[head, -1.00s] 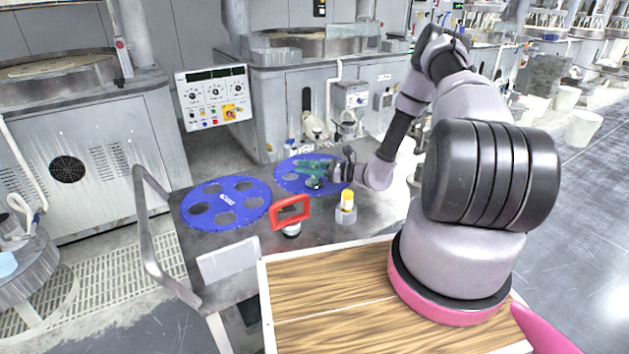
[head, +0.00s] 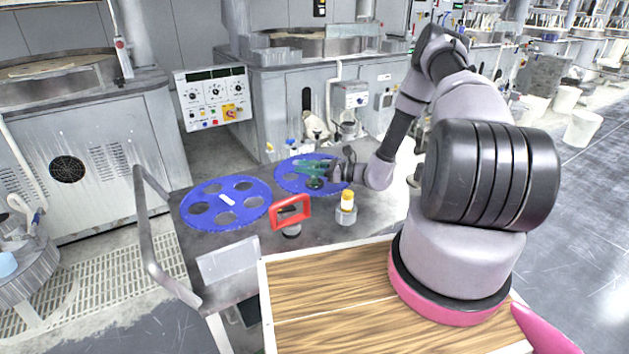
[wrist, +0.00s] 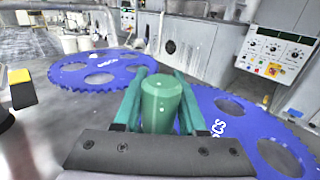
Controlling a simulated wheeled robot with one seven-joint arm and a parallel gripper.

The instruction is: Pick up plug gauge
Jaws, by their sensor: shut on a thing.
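The plug gauge appears to be the green cylinder (wrist: 161,103) in the wrist view, with a rounded, lighter top. It stands between the two teal fingers of my gripper (wrist: 158,100), which press on it from both sides. In the head view my gripper (head: 312,168) is low over the far blue toothed disc (head: 290,184). The green gauge (head: 315,183) is small there and partly hidden by the fingers. Its lower end is hidden in the wrist view, so I cannot tell whether it touches the disc.
A second blue disc (head: 192,212) lies nearer on the grey table. A red-framed tool (head: 291,212) and a yellow-topped piece (head: 347,205) stand in front of my gripper. A clear upright plate (head: 227,261) is at the near left. A control panel (head: 214,96) stands behind.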

